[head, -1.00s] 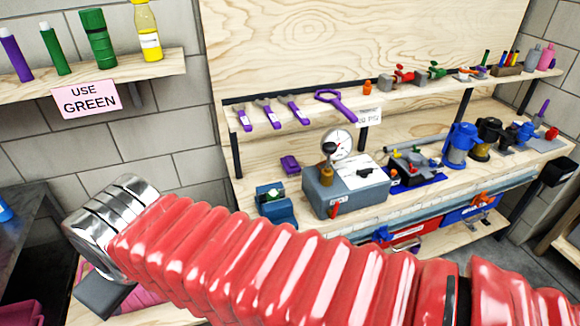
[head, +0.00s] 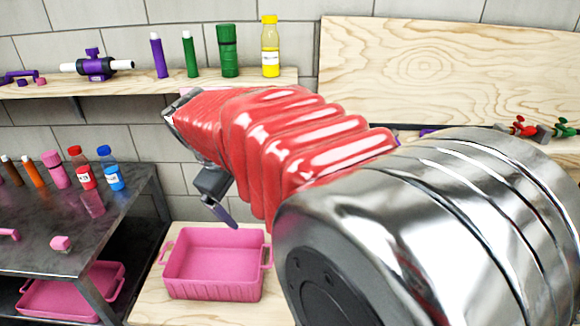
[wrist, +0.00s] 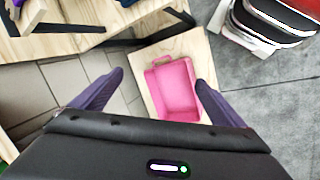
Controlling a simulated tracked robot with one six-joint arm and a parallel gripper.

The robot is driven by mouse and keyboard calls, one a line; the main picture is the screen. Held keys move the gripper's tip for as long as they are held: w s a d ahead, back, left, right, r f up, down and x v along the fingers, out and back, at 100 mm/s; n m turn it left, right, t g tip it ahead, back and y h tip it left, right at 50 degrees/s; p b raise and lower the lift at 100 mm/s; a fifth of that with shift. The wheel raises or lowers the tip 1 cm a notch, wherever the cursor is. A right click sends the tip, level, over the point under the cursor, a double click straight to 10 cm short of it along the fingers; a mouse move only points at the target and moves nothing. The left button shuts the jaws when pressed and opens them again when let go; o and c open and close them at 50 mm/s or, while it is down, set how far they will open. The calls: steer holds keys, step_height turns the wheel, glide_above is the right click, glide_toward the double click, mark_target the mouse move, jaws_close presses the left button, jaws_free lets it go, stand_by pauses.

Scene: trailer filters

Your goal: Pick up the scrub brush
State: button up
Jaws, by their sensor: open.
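I cannot make out a scrub brush for certain in either view. A small pink block (head: 61,243) and a pink piece cut off by the left edge (head: 8,234) lie on the dark table, too small to name surely. My gripper (head: 222,212) hangs pointing down above and behind the pink tub, and nothing shows in it. In the wrist view its two purple fingers (wrist: 158,78) are spread apart, with the tub well beyond and below them.
The pink tub (head: 214,292) looks empty on a pale wooden surface (head: 150,305). The dark metal table (head: 120,215) left of it holds several bottles at its back. A second pink tub (head: 70,300) sits underneath. A wall shelf (head: 200,86) holds several bottles.

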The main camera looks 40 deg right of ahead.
steer(key=w+d+f+n+g+h, duration=0.2)
steer(key=w+d+f+g, duration=0.15)
steer(key=d, duration=0.85)
steer(key=w+d+f+n+g+h, duration=0.15)
steer(key=w+d+f, duration=0.25)
steer(key=d, duration=0.7)
steer(key=s+d+f+g, duration=0.1)
steer(key=d+f+g, duration=0.1)
steer(key=d+f, duration=0.2)
steer(key=s+d+f+n+g+h, duration=0.1)
steer(key=s+d+f+g, duration=0.1)
steer(key=d+f, duration=0.3)
steer(key=s+d+f+n+g+h, duration=0.1)
steer(key=d+f, duration=0.4)
steer(key=d, duration=0.5)
steer(key=shift+s+f+g, duration=0.25)
steer(key=shift+g, duration=0.25)
steer(key=shift+s+d+f, duration=0.2)
steer(key=shift+d, duration=0.05)
steer(key=shift+x, duration=4.3)
